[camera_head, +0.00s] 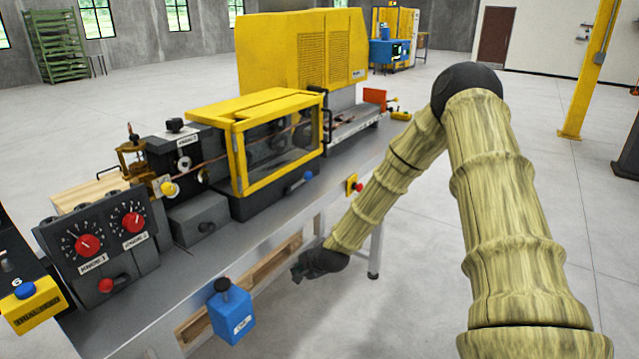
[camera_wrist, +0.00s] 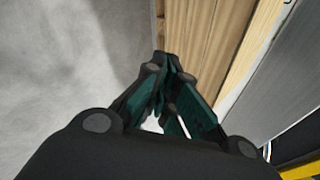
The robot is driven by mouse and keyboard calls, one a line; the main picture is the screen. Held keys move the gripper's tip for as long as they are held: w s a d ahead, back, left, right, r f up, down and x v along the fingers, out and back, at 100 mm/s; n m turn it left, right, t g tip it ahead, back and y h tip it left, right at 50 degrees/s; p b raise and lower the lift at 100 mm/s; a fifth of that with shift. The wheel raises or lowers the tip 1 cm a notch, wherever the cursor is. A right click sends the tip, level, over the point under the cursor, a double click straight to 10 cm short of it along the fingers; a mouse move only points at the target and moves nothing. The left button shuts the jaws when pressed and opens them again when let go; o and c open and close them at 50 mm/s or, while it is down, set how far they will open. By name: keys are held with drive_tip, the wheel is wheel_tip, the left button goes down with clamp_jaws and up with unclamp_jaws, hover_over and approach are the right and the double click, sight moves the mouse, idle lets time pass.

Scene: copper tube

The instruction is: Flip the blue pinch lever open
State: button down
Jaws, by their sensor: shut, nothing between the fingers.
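A small lever with a blue end (camera_head: 308,175) sits low on the front of the yellow-framed guard box, near its right corner. It looks like the blue pinch lever, but it is too small to read its position. My gripper (camera_head: 298,272) is below and in front of the bench edge, lower than this lever and apart from it. In the wrist view my gripper (camera_wrist: 168,62) has its fingertips together with nothing between them. The lever is not recognizable in the wrist view.
The grey bench (camera_head: 275,222) carries the yellow guard box (camera_head: 238,150) and a panel with red knobs (camera_head: 88,244). A blue box with a black knob (camera_head: 232,312) hangs at the front. A wooden board (camera_wrist: 208,40) runs beside my fingers.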

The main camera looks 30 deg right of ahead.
sight(300, 183)
drive_tip(key=w+d+r+m+t, duration=0.1)
drive_tip(key=w+d+r+m, duration=0.2)
drive_tip(key=d+r, duration=0.3)
drive_tip(key=w+d+r+m+t+h+p, duration=0.1)
drive_tip(key=w+d+r+m, duration=0.2)
drive_tip(key=d+r, duration=0.3)
drive_tip(key=w+d+r+m+t, duration=0.2)
drive_tip(key=d+r, duration=0.4)
drive_tip(key=r, duration=0.3)
drive_tip(key=shift+w+d+m+p, duration=0.4)
drive_tip(key=shift+w+m, duration=0.2)
drive_tip(key=shift+w, duration=0.4)
drive_tip(key=shift+a+f, duration=0.1)
drive_tip(key=shift+d+p+x, duration=0.2)
drive_tip(key=shift+p+x, duration=1.1)
drive_tip(key=shift+x, duration=3.7)
drive_tip(key=shift+a+b, duration=0.2)
drive_tip(key=shift+b, duration=0.15)
drive_tip(key=shift+h, duration=0.3)
